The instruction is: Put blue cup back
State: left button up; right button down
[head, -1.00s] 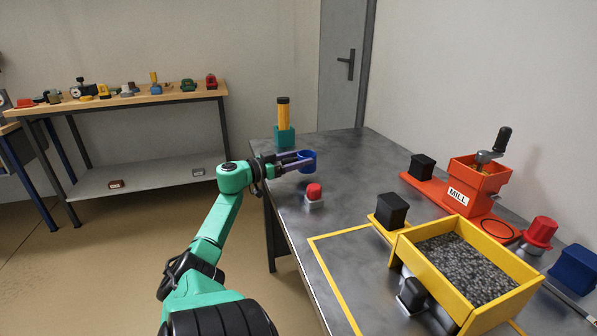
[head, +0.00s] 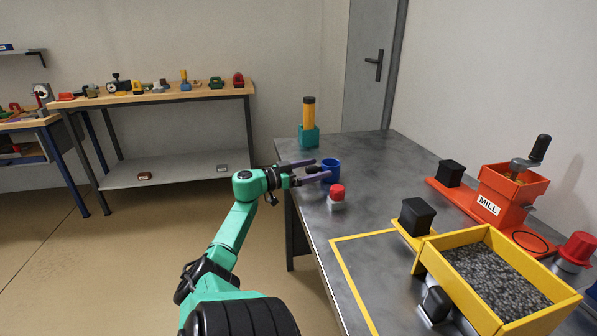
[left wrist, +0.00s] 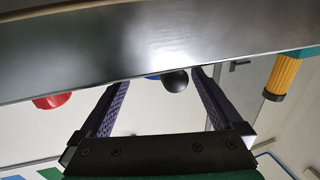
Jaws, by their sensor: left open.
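The blue cup (head: 331,166) stands upright on the metal table near its far left part, in front of the teal holder and behind the red button. My left gripper (head: 322,169) is open at the cup's left side. Its near finger overlaps the cup in the head view; I cannot tell whether it touches. The left wrist view is upside down and shows the two fingers (left wrist: 160,75) spread apart. My right gripper is out of view.
A teal holder (head: 309,138) with a yellow cylinder (head: 309,115) stands behind the cup. A red button (head: 337,192) is just in front. The orange mill (head: 506,192), black blocks and a yellow-framed tray (head: 455,292) of dark grains occupy the table's right side.

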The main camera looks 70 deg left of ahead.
pick_arm(q)
jog(key=s+d+p, duration=0.1)
jog(key=s, duration=0.8)
jog(key=shift+s, duration=0.15)
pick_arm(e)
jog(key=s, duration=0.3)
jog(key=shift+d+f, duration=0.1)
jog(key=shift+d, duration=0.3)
